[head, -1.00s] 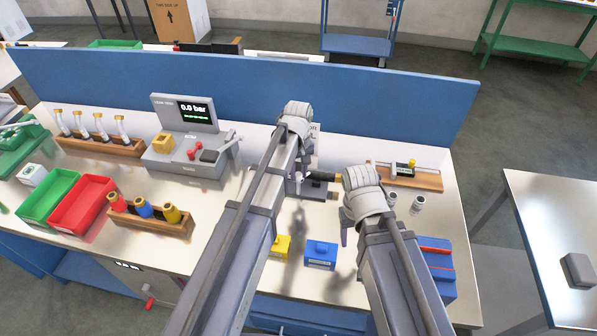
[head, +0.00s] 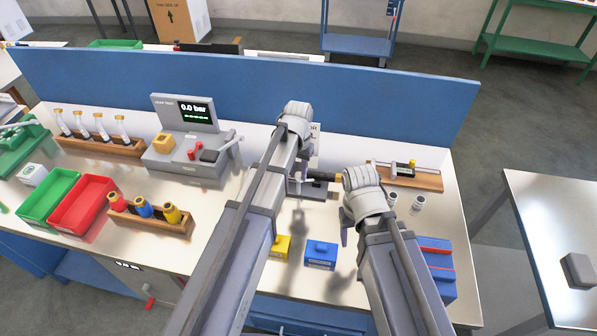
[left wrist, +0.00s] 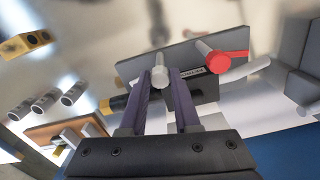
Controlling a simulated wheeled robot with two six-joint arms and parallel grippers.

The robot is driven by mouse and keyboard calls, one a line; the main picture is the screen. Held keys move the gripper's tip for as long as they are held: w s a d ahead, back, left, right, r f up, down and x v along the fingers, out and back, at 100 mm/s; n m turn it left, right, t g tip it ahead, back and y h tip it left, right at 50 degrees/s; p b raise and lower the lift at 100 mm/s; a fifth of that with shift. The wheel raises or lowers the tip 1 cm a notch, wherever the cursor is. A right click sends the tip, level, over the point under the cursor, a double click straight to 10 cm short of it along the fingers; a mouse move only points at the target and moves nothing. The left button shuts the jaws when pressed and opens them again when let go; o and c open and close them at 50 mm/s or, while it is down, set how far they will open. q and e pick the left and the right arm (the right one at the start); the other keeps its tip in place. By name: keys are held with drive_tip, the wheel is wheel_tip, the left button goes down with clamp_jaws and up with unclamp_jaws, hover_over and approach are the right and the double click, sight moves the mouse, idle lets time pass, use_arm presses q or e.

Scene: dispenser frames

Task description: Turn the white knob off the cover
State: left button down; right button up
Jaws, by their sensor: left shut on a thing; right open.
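The white knob (left wrist: 160,78) shows in the left wrist view as a round pale end between the purple fingers of my left gripper (left wrist: 161,76). My left gripper is shut on it. Behind it is a grey plate (left wrist: 150,62), which looks like the cover, with a label partly hidden by a finger. A second white cylinder (left wrist: 124,82) and a red-handled part (left wrist: 219,62) stand beside the knob. In the head view my left arm hides the knob and most of the fixture. My right gripper (head: 346,230) is open and apart, to the right; its fingers are partly hidden.
A black cylindrical part (head: 322,177) lies between the two wrists. A yellow block (head: 282,246) and a blue block (head: 320,252) stand in front. A wooden rack (head: 405,177) is at right. A blue panel (head: 250,95) closes the back of the bench.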

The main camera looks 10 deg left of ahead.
sight(299, 174)
use_arm(q)
drive_tip(key=shift+m, duration=0.3)
drive_tip(key=c, duration=0.6)
unclamp_jaws()
wheel_tip(299, 174, up, 8)
drive_tip(key=p, duration=0.8)
drive_tip(key=shift+f, duration=0.1)
